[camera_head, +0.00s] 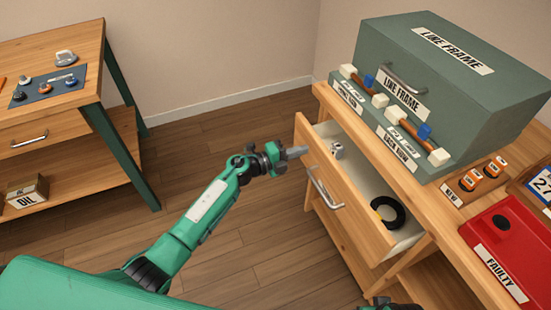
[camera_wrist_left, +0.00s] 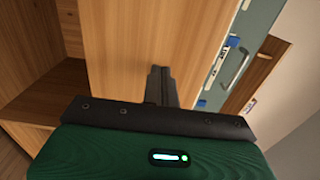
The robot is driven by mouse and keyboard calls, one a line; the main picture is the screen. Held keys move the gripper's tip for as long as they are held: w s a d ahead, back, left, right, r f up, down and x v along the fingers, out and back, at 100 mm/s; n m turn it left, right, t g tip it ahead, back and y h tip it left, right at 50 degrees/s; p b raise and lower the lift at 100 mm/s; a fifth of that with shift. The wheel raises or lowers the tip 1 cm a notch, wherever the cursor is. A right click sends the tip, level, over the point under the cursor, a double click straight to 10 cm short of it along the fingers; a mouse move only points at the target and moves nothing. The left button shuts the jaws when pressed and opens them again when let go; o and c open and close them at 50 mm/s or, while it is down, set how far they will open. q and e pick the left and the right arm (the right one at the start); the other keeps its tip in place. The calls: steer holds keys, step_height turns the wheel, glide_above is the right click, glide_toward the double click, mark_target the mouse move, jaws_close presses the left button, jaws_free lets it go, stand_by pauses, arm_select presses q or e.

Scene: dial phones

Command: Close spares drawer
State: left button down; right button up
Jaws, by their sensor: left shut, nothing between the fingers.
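The spares drawer (camera_head: 352,205) is a wooden drawer pulled out from the bench under the grey-green line frame box. Its front bears a metal handle (camera_head: 323,188). Inside lie a black ring (camera_head: 388,212) and a small metal part (camera_head: 337,149). My left gripper (camera_head: 298,152) is shut and empty, its tips close to the far end of the drawer front; I cannot tell if they touch it. In the left wrist view its fingers (camera_wrist_left: 161,85) are together before a wooden surface. A bit of my right gripper (camera_head: 388,304) shows at the bottom edge, its fingers unclear.
The line frame box (camera_head: 440,80) stands on the bench with several plugs along its ledge. A red faulty tray (camera_head: 500,262) and orange parts (camera_head: 480,175) are at the right. A second wooden table (camera_head: 75,100) stands at the left. The floor between is clear.

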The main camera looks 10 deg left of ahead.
mark_target(339, 144)
arm_select(q)
steer(key=b+x, duration=0.3)
steer(key=x, duration=1)
steer(key=shift+f, duration=0.1)
steer(key=shift+w+d+b, duration=0.2)
steer(key=shift+d+b, duration=0.05)
steer(key=shift+b, duration=0.1)
steer(key=shift+w+d, duration=0.25)
steer(key=shift+d, duration=0.1)
steer(key=shift+r, duration=0.3)
arm_select(e)
step_height(339, 144, up, 7)
steer(key=a+t+y, duration=0.1)
steer(key=t, duration=0.1)
steer(key=shift+a+r, duration=0.15)
steer(key=shift+a, duration=0.2)
arm_select(q)
steer(key=shift+d+r, duration=0.1)
steer(key=shift+r, duration=0.05)
arm_select(e)
steer(key=shift+w, duration=0.1)
